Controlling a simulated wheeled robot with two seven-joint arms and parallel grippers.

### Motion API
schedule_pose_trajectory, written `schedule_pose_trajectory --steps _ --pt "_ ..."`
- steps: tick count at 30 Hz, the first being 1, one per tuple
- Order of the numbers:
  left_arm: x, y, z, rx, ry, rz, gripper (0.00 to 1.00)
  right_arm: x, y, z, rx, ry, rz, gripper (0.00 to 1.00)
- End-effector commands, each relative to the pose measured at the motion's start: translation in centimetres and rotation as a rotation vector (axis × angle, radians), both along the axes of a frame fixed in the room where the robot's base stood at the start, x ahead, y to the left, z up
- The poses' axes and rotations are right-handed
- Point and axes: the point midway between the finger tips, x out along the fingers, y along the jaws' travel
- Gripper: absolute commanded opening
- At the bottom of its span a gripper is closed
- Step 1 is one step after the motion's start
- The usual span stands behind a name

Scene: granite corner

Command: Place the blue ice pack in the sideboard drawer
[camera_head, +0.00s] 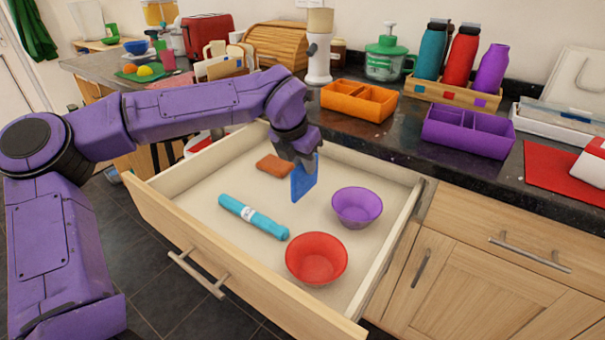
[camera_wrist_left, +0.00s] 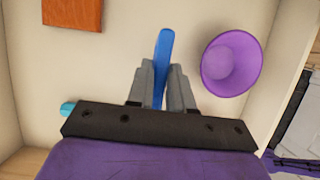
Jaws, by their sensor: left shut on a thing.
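The blue ice pack (camera_head: 304,180) is held upright on its edge in my left gripper (camera_head: 303,165), inside the outline of the open sideboard drawer (camera_head: 210,150). In the left wrist view the ice pack (camera_wrist_left: 164,55) shows edge-on between the two grey fingers of my left gripper (camera_wrist_left: 162,85), which are shut on it. Whether its lower edge touches the drawer floor I cannot tell. My right gripper is in neither view.
The drawer also holds a brown-orange block (camera_head: 275,166), a teal roll (camera_head: 253,217), a red bowl (camera_head: 316,259) and a purple bowl (camera_head: 357,206). The purple bowl is just right of the ice pack. An orange divided box (camera_head: 358,100) stands on the counter behind.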

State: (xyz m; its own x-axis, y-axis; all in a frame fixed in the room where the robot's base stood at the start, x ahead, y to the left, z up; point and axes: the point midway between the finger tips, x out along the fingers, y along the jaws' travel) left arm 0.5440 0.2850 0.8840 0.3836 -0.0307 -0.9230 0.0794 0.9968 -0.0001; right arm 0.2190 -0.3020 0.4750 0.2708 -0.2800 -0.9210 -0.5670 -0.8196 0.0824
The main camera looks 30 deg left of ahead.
Motion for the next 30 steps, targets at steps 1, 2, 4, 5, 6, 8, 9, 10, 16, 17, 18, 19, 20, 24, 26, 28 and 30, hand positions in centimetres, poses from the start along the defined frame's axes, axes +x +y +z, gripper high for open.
schedule_pose_trajectory --steps 1,2,4,5,6,8,9,10,16,17,18,19,20,24,26,28,30 --pt "0.3 0.7 -1.0 -0.001 0.003 0.004 0.00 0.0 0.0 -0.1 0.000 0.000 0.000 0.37" --pt "0.2 0.6 -1.8 0.000 0.004 0.001 0.00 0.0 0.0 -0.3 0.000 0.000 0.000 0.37" --pt "0.2 0.5 -3.2 -0.001 0.003 0.001 0.00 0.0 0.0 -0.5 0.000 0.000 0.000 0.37" --pt "0.2 0.5 -3.5 -0.001 0.002 0.000 0.00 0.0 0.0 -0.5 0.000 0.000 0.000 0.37" --pt "0.2 0.4 -3.7 -0.001 0.000 0.000 0.00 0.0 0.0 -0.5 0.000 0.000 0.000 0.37" --pt "0.2 0.4 -3.6 0.000 -0.001 0.000 0.00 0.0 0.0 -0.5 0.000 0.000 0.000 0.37" --pt "0.2 0.4 -3.6 0.000 -0.001 0.000 0.00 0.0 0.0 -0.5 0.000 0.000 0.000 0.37" --pt "0.2 0.4 -3.6 0.000 -0.001 0.000 0.00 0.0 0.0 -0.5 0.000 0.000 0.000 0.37" --pt "0.2 0.4 -3.8 0.000 0.000 0.001 0.34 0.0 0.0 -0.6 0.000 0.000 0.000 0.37" --pt "0.2 0.4 -3.8 0.000 0.001 0.001 0.43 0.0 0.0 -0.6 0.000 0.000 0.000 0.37" --pt "0.2 0.4 -3.8 0.000 0.001 0.001 0.46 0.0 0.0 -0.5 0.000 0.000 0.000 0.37" --pt "0.2 0.4 -3.8 0.000 0.001 0.001 0.46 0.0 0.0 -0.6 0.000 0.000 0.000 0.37" --pt "0.2 0.4 -3.8 0.000 0.001 0.001 0.46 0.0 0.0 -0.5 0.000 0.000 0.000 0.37" --pt "0.2 0.4 -3.8 0.000 0.001 0.001 0.46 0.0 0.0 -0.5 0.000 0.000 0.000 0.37" --pt "0.2 0.4 -3.7 0.000 0.000 0.001 0.46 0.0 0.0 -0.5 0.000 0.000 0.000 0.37" --pt "0.1 0.4 -3.1 0.000 -0.001 0.001 0.46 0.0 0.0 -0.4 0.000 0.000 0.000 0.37" --pt "-0.3 0.5 -2.0 -0.002 -0.003 0.001 0.46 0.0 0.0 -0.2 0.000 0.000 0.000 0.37"
